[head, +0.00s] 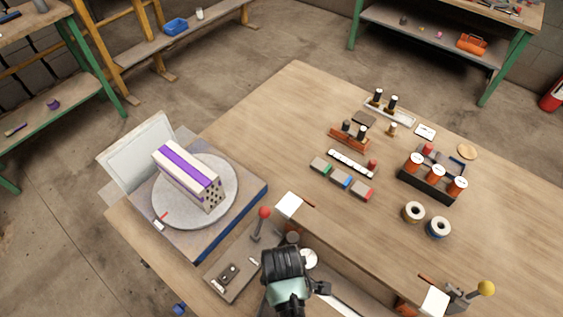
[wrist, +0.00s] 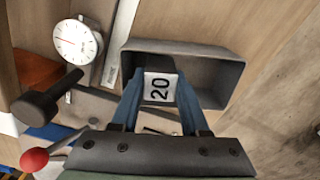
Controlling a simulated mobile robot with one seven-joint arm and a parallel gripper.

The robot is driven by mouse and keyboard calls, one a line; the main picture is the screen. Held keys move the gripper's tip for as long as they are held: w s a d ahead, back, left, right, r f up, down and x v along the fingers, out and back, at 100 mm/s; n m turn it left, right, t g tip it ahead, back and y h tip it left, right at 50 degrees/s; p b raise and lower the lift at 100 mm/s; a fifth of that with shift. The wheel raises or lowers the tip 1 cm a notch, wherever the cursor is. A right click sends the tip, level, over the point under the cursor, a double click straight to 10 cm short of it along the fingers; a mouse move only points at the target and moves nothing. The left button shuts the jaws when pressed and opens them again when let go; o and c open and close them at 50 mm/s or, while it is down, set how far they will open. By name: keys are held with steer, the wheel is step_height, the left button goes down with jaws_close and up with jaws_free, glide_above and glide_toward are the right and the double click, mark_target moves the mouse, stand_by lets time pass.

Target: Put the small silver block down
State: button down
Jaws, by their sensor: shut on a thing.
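The small silver block (wrist: 160,88), with "20" on its face, is between the blue fingers of my gripper (wrist: 159,80) in the wrist view. My gripper is shut on it. In the head view my dark wrist hangs at the table's near edge, and the fingers and block are hidden.
A round dial (wrist: 77,40) and a red-knobbed lever (wrist: 34,159) are left of my gripper. A purple-striped block (head: 188,177) sits on a round plate at left. Spools, a black rack (head: 428,188) and coloured blocks stand on the wooden table (head: 290,110), which has clear areas.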

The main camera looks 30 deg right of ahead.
steer(key=shift+f, duration=0.2)
steer(key=shift+f, duration=0.2)
steer(key=shift+c, duration=2)
jaws_free()
steer(key=shift+r, duration=0.1)
step_height(320, 180, up, 12)
steer(key=p, duration=1.2)
steer(key=shift+r, duration=0.1)
